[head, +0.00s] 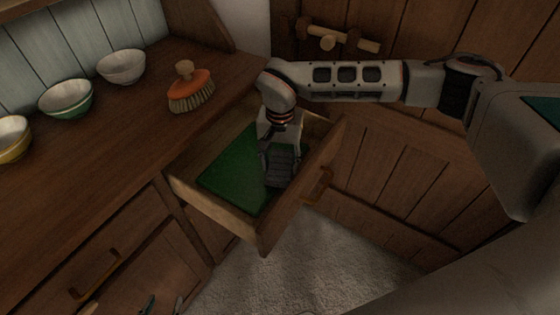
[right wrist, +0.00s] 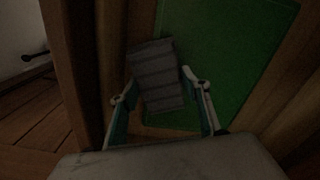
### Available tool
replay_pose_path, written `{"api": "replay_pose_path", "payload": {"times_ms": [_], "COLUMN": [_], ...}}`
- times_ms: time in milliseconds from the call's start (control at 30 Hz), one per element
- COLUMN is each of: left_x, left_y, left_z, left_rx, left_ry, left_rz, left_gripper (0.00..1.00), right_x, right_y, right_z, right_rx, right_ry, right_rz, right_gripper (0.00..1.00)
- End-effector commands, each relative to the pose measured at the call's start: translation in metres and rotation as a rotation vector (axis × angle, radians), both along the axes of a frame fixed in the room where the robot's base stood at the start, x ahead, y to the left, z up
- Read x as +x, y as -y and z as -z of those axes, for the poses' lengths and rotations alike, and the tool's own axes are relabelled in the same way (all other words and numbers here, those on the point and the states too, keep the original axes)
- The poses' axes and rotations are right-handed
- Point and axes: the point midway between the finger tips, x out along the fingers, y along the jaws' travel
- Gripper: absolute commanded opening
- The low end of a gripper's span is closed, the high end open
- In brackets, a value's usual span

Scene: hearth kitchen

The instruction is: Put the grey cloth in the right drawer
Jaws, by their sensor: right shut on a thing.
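The right drawer (head: 191,193) is pulled open, with a green lining on its floor (head: 228,176). My right gripper (head: 278,160) reaches down over the open drawer, near its front panel. It is shut on the grey cloth (head: 279,172), a folded, ribbed dark grey piece. In the right wrist view the cloth (right wrist: 157,80) sits between the two fingers of the gripper (right wrist: 153,92), with the green lining behind it. I cannot tell whether the cloth touches the drawer floor. My left gripper is not clearly in view.
On the worktop stand a white bowl (head: 121,67), a green bowl (head: 66,98), a yellow bowl (head: 12,138) and an orange brush (head: 191,90). The drawer's front panel (head: 305,182) rises close beside my right gripper.

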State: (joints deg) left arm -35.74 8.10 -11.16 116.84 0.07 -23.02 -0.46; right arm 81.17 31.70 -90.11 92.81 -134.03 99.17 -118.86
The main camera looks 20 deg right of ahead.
Motion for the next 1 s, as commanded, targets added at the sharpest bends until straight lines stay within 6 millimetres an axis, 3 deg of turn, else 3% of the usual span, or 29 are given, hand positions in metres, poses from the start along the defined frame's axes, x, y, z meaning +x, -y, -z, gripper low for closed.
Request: {"api": "replay_pose_path", "payload": {"times_ms": [367,400,467,833,1000], "left_x": [0.0,0.0,0.0,0.002,0.004], "left_y": [0.0,0.0,0.0,0.0,-0.001], "left_z": [0.0,0.0,0.0,-0.001,-0.005], "left_rx": [-0.001,0.0,-0.001,0.0,0.0], "left_ry": [0.001,0.001,0.002,0.004,0.01], "left_rz": [0.0,0.0,0.0,-0.001,-0.001], "left_gripper": [0.4,0.4,0.4,0.4,0.4], "right_x": [0.0,0.0,0.0,0.0,0.001], "right_y": [0.0,0.0,0.0,0.0,0.0], "right_z": [0.009,0.009,0.009,0.007,-0.012], "right_rx": [-0.001,-0.001,-0.001,0.0,0.0], "right_ry": [0.0,0.0,0.0,0.0,0.004], "right_rz": [0.0,0.0,0.0,0.0,-0.001], "right_gripper": [0.26,0.49,0.63,0.63,0.63]}}
